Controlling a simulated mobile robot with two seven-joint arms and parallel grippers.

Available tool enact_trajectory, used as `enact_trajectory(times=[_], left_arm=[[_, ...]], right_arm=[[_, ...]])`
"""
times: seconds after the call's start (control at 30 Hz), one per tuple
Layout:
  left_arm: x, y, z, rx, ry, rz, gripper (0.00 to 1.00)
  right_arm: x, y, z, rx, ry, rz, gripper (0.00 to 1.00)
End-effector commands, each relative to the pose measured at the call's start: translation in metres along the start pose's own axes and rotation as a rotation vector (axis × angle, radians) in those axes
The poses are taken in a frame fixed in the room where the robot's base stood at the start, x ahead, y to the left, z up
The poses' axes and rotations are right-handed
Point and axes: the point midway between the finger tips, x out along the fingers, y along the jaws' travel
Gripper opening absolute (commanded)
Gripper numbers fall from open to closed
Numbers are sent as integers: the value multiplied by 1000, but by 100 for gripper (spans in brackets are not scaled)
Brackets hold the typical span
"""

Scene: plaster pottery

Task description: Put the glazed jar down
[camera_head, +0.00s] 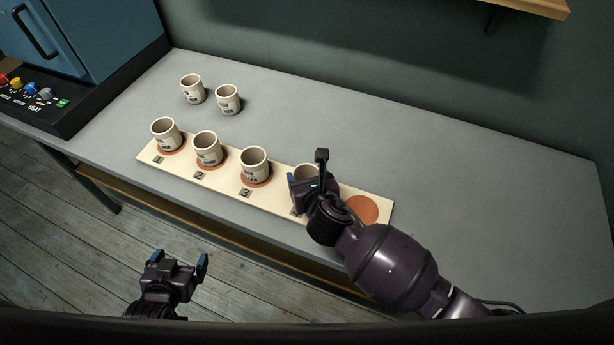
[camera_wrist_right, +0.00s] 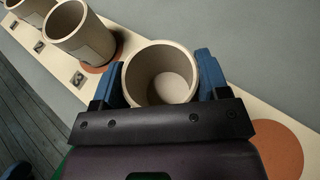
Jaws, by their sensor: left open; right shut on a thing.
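A cream jar (camera_head: 306,172) is in my right gripper (camera_head: 308,184), over the fourth place of the cream board (camera_head: 225,190). In the right wrist view the blue fingers are shut on either side of this jar (camera_wrist_right: 160,74). Its base is hidden, so I cannot tell whether it touches the board. Three similar jars stand upright on terracotta discs at places 1 (camera_head: 165,134), 2 (camera_head: 207,148) and 3 (camera_head: 254,166). The disc at the right end (camera_head: 361,209) is bare. My left gripper (camera_head: 181,262) is open and empty, in front of the table.
Two more cream jars, one (camera_head: 193,89) beside the other (camera_head: 228,99), stand on the grey table (camera_head: 330,130) behind the board. A blue kiln-like box (camera_head: 85,40) with coloured knobs is at the left. The table's right side is clear.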

Motion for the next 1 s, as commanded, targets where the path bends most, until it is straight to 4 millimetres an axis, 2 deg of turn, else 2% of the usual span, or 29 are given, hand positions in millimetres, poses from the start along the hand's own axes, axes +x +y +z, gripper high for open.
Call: enact_trajectory(times=[0.27, 0.3, 0.47, 0.8, 1.0], left_arm=[[0, 0, -4, 1, 8, 1, 94], [0, 0, -4, 1, 8, 1, 94], [0, 0, -4, 1, 9, 1, 94], [-1, 0, 0, 0, 0, 0, 94], [-4, -1, 0, 0, -5, -1, 94]], right_arm=[[1, 0, -1, -1, -1, -1, 41], [1, 0, -1, -1, -1, -1, 71], [1, 0, -1, -1, -1, -1, 94], [-1, 0, 2, 1, -1, -1, 94], [-26, -1, 2, -1, -1, 0, 94]])
